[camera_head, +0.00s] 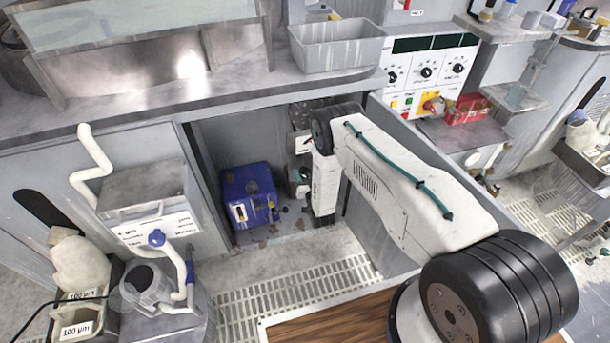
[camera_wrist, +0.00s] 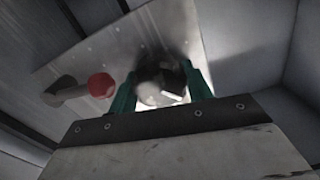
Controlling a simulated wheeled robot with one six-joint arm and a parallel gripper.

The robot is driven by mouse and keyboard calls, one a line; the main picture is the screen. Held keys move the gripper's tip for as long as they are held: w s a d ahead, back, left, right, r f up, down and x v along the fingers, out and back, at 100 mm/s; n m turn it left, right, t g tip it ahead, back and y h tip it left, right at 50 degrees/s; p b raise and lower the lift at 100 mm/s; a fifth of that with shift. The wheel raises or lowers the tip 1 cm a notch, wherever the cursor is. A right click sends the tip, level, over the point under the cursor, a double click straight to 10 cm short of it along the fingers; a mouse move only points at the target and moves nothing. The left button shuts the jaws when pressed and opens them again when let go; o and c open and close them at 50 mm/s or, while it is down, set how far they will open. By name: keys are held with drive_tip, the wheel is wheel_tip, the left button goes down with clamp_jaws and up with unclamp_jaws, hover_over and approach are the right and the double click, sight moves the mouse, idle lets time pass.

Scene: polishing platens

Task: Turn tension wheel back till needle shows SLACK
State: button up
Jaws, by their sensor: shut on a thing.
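In the wrist view, the two green fingers of my gripper (camera_wrist: 159,70) stand on either side of a dark round wheel (camera_wrist: 168,78), apparently the tension wheel. They are shut on it. The wheel carries a pale bar or mark on its face and sits in front of a bare metal plate (camera_wrist: 135,45). In the camera_head view, my arm reaches down into the open bay under the counter and hides most of the wheel's surroundings. I cannot make out the needle or a SLACK mark in either view.
A lever with a red ball knob (camera_wrist: 101,86) sticks out just left of my gripper. Grey walls close in around the bay. A blue box (camera_head: 250,196) stands on the bay floor to the left. A control panel (camera_head: 428,72) is above right.

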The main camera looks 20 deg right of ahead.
drive_tip(key=shift+n, duration=0.6)
drive_tip(key=o, duration=0.7)
drive_tip(key=s, duration=0.8)
drive_tip(key=shift+w, duration=0.1)
